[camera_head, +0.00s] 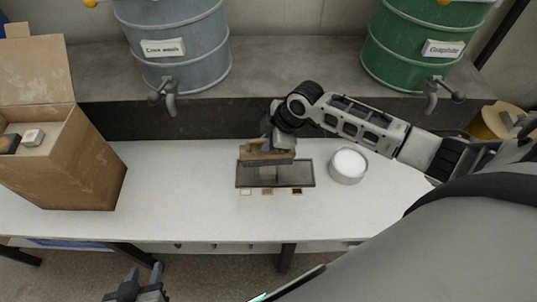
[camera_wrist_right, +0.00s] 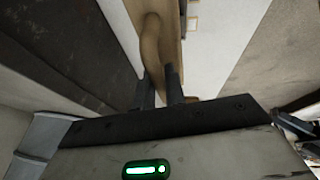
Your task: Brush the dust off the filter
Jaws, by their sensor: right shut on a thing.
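A dark rectangular framed piece, which looks like the filter (camera_head: 305,174), lies on the white table. My right gripper (camera_head: 277,145) is above its back edge, shut on the wooden handle of a brush (camera_head: 256,156). In the right wrist view the curved brown brush handle (camera_wrist_right: 153,48) sits between the two fingers of the right gripper (camera_wrist_right: 160,88). The brush covers part of the filter; whether its bristles touch the filter I cannot tell. My left gripper (camera_head: 143,278) is open and empty, low in front of the table.
A round pale container (camera_head: 348,167) stands right of the filter. Small square pieces (camera_head: 267,191) lie along its front. A cardboard box (camera_head: 75,160) stands at the left. A grey barrel (camera_head: 180,45) and a green barrel (camera_head: 415,45) with taps stand behind. Table between box and filter is clear.

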